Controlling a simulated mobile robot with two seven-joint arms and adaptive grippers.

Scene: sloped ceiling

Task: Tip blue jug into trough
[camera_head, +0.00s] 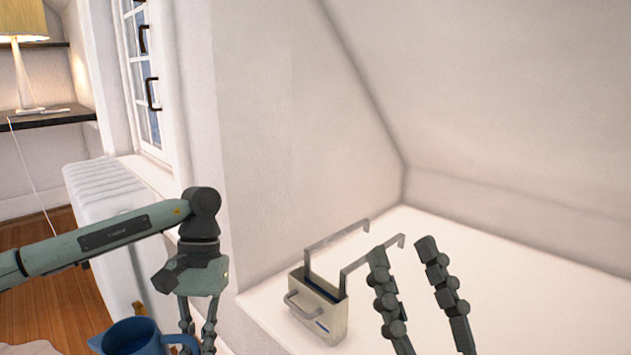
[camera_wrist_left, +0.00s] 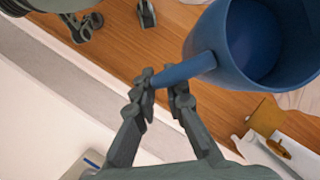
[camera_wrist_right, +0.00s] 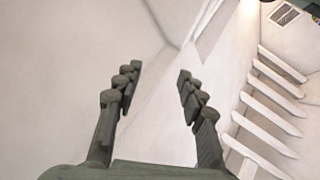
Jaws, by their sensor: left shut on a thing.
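The blue jug (camera_head: 128,338) shows at the bottom left of the head view, cut off by the frame edge. In the left wrist view the jug (camera_wrist_left: 225,55) has its open mouth in sight, and the inside that shows is plain blue. My left gripper (camera_head: 197,338) is shut on the jug's handle (camera_wrist_left: 185,70). A narrow cream box (camera_head: 325,310) with a front handle and two long hooked grey arms, the only trough-like thing in view, stands on the white ledge. My right gripper (camera_head: 402,246) is open and empty, right of the box in the picture.
The white ledge (camera_head: 500,270) is clear at the back right, under the sloped ceiling. A wall corner (camera_head: 220,170) rises behind my left arm. A white radiator (camera_head: 105,190) stands below the window. Wooden floor (camera_head: 85,295) lies left of the ledge.

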